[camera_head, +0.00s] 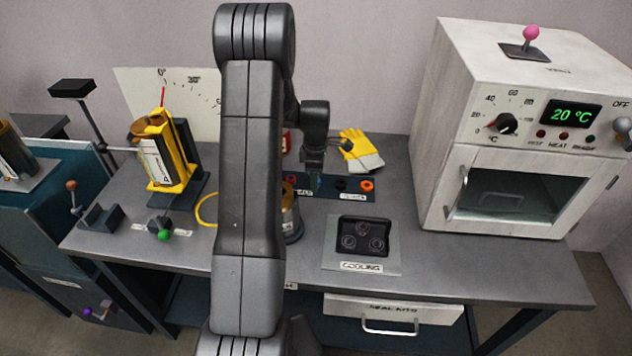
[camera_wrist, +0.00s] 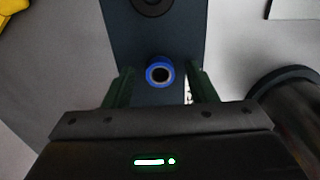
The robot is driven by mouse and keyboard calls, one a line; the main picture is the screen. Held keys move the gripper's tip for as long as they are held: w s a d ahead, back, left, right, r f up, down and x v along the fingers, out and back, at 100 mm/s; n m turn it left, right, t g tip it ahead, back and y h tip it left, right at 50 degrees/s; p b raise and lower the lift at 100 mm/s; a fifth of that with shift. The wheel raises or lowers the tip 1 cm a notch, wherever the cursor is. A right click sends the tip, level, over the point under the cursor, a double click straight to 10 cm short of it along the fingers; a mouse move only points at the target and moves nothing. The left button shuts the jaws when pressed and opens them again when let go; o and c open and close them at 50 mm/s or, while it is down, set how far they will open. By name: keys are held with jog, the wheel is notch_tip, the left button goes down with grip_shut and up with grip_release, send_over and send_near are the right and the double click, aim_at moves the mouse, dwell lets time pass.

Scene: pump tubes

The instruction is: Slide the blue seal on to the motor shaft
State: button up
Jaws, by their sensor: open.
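The blue seal (camera_wrist: 149,81) is a small ring with a dark centre, seen in the wrist view on a dark blue rack (camera_wrist: 118,22). My gripper (camera_wrist: 160,72) is open, with one green finger on each side of the seal and a gap on both sides. In the head view my gripper (camera_head: 316,183) points down at the rack (camera_head: 325,195), where the seal cannot be made out. A brown cylinder (camera_head: 293,221) stands partly hidden behind my arm; a dark-rimmed cylinder (camera_wrist: 290,100) shows at the right of the wrist view. I cannot make out the motor shaft.
A black ring (camera_head: 340,184) and an orange ring (camera_head: 367,185) sit on the rack's right side. Yellow gloves (camera_head: 360,150) lie behind it. A cooling tray (camera_head: 333,258) is in front, a white oven (camera_head: 520,130) right, and a yellow tilted holder (camera_head: 160,150) left.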

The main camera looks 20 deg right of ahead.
jog(key=c, duration=1.1)
jog(key=shift+o, duration=0.2)
